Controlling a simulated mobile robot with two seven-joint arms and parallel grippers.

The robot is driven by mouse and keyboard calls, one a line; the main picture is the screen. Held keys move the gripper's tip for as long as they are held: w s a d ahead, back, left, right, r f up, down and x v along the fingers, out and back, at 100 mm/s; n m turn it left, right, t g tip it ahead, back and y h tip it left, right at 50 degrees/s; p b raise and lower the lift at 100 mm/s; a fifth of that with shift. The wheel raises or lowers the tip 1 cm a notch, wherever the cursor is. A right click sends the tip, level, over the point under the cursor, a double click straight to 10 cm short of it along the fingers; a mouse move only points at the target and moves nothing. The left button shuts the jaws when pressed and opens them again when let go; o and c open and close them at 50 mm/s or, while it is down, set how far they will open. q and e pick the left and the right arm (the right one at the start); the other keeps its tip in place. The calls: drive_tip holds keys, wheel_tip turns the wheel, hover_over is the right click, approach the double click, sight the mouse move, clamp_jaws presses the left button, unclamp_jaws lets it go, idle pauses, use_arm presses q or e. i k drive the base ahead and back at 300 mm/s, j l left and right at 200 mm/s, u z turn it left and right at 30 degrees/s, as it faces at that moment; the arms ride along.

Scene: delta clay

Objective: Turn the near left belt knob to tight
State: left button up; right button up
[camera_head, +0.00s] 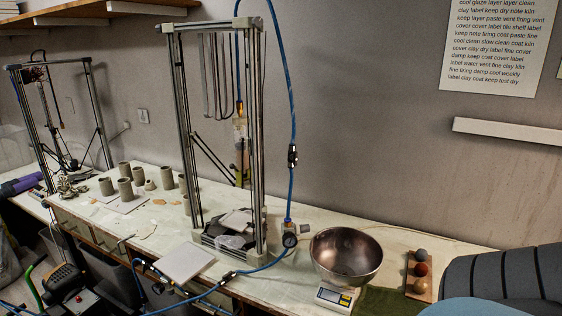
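The large delta clay printer (183,120) stands on the bench in the middle of the head view, with tall metal posts and a dark base (228,243). A second, smaller delta frame (93,95) stands at the far left. I cannot make out a belt knob on either frame at this size, so its setting cannot be told. Neither of my grippers is in view.
A blue hose (291,100) hangs beside the large printer, near a pressure gauge (289,240). A metal bowl (346,255) sits on a scale (335,297). A pale square slab (187,262) lies at the front edge. Several grey clay cups (125,188) stand left.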

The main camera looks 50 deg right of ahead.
sight(159, 29)
drive_tip(key=z, duration=1.35)
drive_tip(key=i+j+z, duration=0.1)
drive_tip(key=j, duration=0.35)
drive_tip(key=i+j+z, duration=0.15)
drive_tip(key=j, duration=0.35)
drive_tip(key=i+j+z, duration=0.1)
drive_tip(key=i+j, duration=0.15)
drive_tip(key=j, duration=0.2)
drive_tip(key=i+j+z, duration=0.15)
drive_tip(key=j, duration=0.35)
drive_tip(key=j+z, duration=0.1)
drive_tip(key=j, duration=0.4)
drive_tip(key=i+j+z, duration=0.15)
drive_tip(key=j, duration=0.4)
